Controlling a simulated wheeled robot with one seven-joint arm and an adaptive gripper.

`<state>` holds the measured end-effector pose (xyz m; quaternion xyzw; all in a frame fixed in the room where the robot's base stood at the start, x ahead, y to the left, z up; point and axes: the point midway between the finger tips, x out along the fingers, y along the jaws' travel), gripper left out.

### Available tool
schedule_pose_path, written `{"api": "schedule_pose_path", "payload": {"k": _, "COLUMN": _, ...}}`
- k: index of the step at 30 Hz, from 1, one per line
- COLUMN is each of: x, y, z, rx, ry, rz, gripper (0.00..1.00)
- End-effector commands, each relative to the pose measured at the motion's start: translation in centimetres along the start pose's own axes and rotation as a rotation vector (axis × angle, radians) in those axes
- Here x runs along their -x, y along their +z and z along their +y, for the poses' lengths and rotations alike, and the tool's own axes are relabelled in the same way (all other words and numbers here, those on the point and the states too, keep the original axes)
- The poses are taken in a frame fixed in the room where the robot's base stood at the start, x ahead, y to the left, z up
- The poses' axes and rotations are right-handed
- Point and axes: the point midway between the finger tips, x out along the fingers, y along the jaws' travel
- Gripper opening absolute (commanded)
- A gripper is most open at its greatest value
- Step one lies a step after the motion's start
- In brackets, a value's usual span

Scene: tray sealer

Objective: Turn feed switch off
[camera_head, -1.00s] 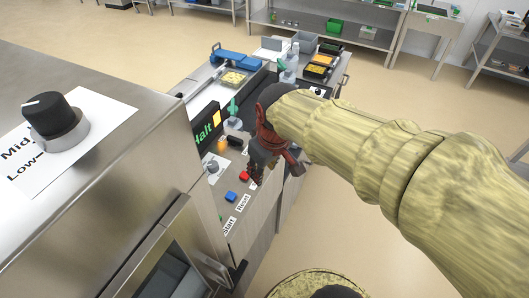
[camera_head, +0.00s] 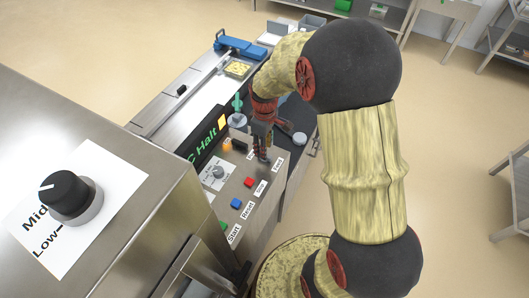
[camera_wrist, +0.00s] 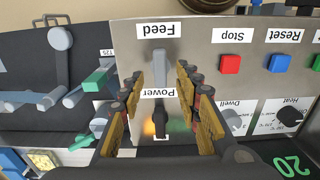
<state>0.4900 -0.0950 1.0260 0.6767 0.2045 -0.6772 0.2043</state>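The feed switch (camera_wrist: 158,66) is a grey lever on the metal control panel (camera_wrist: 205,62). In the wrist view it lies beside the Feed label (camera_wrist: 157,31), with both upside down. My gripper (camera_wrist: 159,78) is open, with one finger on each side of the switch's lower part in the picture. I cannot tell whether either finger touches it. The black power switch (camera_wrist: 160,119) and Power label (camera_wrist: 158,93) also show between the fingers. In the head view my gripper (camera_head: 263,156) points down at the panel, hiding the feed switch; the Feed label (camera_head: 278,165) shows beside it.
A red Stop button (camera_head: 249,182) and blue Reset button (camera_head: 236,203) sit close by. A grey Dwell knob (camera_wrist: 233,121) and black Heat knob (camera_wrist: 290,116) are also near. A display (camera_head: 203,148) reads Halt. A steel housing with a large black knob (camera_head: 69,197) stands at left.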

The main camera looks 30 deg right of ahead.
Motion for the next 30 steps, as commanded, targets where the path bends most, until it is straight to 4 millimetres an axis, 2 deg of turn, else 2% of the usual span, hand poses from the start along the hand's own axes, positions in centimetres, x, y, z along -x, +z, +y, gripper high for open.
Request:
{"api": "schedule_pose_path", "payload": {"k": 3, "x": -1.9, "y": 0.0, "z": 0.0, "rx": 0.0, "ry": -0.001, "rz": -0.001, "gripper": 0.33}}
{"api": "schedule_pose_path", "payload": {"k": 7, "x": -3.1, "y": 0.0, "z": 0.0, "rx": -0.001, "ry": 0.0, "rz": 0.0, "gripper": 0.33}}
{"api": "schedule_pose_path", "payload": {"k": 18, "x": -3.7, "y": 0.0, "z": 0.0, "rx": -0.001, "ry": 0.0, "rz": 0.0, "gripper": 0.33}}
{"api": "schedule_pose_path", "payload": {"k": 30, "x": -3.6, "y": 0.0, "z": 0.0, "rx": -0.001, "ry": 0.001, "rz": 0.001, "gripper": 0.11}}
